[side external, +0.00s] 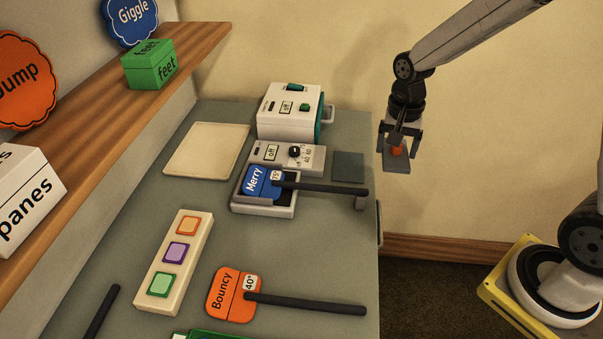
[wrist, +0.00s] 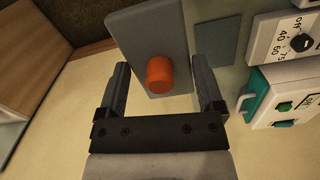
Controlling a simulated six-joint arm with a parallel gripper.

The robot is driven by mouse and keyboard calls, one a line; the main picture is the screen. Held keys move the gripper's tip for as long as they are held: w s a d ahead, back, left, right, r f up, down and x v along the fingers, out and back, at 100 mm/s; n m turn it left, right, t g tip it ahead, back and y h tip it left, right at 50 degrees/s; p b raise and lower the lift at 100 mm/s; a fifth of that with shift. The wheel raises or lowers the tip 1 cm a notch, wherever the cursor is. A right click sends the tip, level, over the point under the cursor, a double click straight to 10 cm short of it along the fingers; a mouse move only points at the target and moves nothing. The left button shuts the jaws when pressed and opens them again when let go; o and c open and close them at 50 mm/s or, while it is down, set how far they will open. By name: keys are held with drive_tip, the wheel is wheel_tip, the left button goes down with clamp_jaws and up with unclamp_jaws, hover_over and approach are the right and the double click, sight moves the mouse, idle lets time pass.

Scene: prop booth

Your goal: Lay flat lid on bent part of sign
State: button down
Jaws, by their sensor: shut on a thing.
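My gripper (side external: 399,146) is raised in the air at the right, past the table's right edge in the side view. It is shut on the flat grey lid (side external: 396,166) by its orange knob (wrist: 159,74). The lid's plate (wrist: 148,30) hangs below the fingers. The blue "Merry" sign (side external: 262,184), marked 75°, lies on a light tray-like unit, its long dark handle (side external: 320,187) pointing right over a grey rest. A line crosses its head; how far it is bent is hard to tell. An orange "Bouncy" sign (side external: 234,295), marked 40°, lies nearer the front.
A dial unit (side external: 310,158) and a white-and-teal box (side external: 288,112) stand behind the Merry sign. A dark square pad (side external: 348,167) lies to their right. A three-button panel (side external: 174,262) and a cream board (side external: 207,150) lie at left. A wooden shelf (side external: 190,45) runs along the left.

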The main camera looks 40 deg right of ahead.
drive_tip(key=shift+w, duration=0.15)
idle(0.5)
drive_tip(key=shift+w+a+r, duration=0.1)
drive_tip(key=shift+w+a, duration=0.2)
drive_tip(key=shift+w, duration=0.25)
drive_tip(key=w+a+f, duration=0.1)
drive_tip(key=w+a, duration=1.7)
drive_tip(key=a, duration=0.4)
drive_tip(key=shift+w+a, duration=0.35)
drive_tip(key=shift+a, duration=0.05)
drive_tip(key=shift+f, duration=0.3)
drive_tip(key=shift+f, duration=1.55)
drive_tip(key=shift+f, duration=0.75)
drive_tip(key=shift+f, duration=0.35)
